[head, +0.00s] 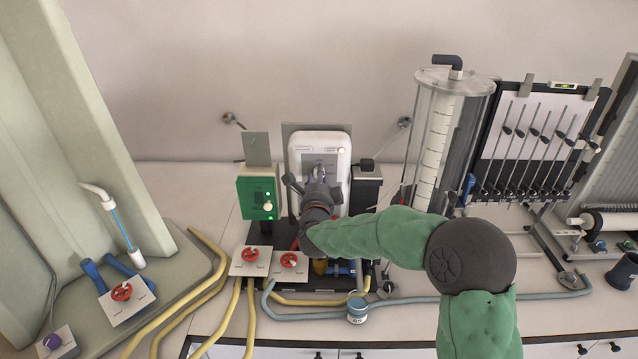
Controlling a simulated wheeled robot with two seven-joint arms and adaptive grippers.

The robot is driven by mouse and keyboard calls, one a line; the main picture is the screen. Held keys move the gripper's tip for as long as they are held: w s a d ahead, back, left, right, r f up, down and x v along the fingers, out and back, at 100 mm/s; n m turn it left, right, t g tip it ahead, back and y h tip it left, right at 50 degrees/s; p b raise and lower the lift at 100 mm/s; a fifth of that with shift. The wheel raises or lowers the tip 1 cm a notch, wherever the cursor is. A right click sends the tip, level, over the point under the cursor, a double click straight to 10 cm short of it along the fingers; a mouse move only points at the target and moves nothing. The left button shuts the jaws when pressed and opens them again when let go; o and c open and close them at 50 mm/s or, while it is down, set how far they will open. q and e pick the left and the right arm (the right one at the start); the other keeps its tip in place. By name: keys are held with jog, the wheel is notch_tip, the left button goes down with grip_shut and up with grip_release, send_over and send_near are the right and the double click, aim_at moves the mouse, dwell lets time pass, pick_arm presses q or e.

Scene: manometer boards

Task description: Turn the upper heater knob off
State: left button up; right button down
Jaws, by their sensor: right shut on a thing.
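A white upright unit (336,141) with a grey face stands at the back centre, with a small light at its upper right. My right gripper (318,176) is in front of this unit's face, shut on a knob there. The gripper hides nearly all of that knob, so I cannot see which way it is turned. My green-sleeved right arm reaches in from the lower right. My left gripper is not in view.
A green box (256,193) with a pale knob stands just left of the unit. Red valve handles (250,254) sit in front, among yellow hoses (209,289). A clear cylinder (434,145) and a manometer board (537,139) stand to the right.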

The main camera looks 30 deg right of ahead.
jog(key=n, duration=0.5)
jog(key=n+p, duration=0.1)
jog(key=n, duration=0.5)
jog(key=n+p, duration=0.1)
jog(key=n, duration=0.5)
jog(key=shift+a+f, duration=0.15)
jog(key=shift+f, duration=0.25)
jog(key=shift+p, duration=0.3)
jog(key=shift+f, duration=0.25)
jog(key=c, duration=1.1)
grip_release()
jog(key=shift+o, duration=0.8)
jog(key=shift+r, duration=0.35)
